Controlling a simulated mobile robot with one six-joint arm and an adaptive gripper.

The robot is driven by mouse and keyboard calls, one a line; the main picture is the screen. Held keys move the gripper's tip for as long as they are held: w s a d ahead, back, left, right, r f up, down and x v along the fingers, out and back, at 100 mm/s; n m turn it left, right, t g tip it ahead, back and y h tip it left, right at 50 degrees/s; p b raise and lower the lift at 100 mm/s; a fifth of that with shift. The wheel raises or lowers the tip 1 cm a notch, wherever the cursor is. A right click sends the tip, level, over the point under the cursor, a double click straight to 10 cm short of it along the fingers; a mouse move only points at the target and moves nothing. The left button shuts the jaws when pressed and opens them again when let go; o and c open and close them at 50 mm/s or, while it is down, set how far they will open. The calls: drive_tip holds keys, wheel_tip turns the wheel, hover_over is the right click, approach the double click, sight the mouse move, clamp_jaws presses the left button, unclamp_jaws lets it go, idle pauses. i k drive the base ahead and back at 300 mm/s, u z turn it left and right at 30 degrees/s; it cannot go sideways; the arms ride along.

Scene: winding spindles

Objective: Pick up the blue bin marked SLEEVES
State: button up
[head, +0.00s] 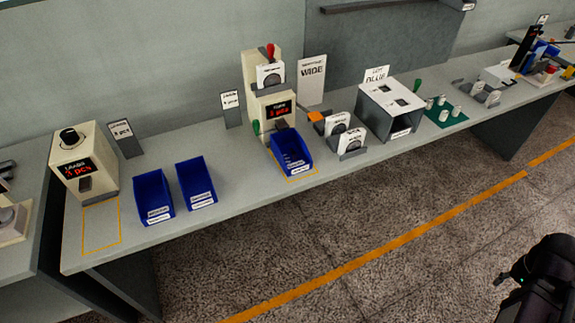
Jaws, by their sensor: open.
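Three blue bins stand on the long grey bench. One bin (154,193) is at the left, and a second bin (196,183) is just right of it. A third bin (291,153) sits further right, in front of the beige machine with the red lever. Each has white labels on its front, too small to read, so I cannot tell which is marked SLEEVES. My black gripper (508,281) shows at the lower right edge, over the floor, far from the bins. It is open, and I see nothing held in it.
A beige dispenser (84,164) with a red display stands at the left, with an orange outlined empty area before it. The beige lever machine (264,85), card holders (344,134) and a grey box (390,105) stand to the right. The speckled floor in front is clear.

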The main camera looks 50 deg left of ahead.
sight(292, 153)
drive_tip(key=z, duration=0.15)
drive_tip(key=k, duration=1)
drive_tip(key=u, duration=2.25)
drive_tip(key=i, duration=1)
drive_tip(key=u, duration=0.05)
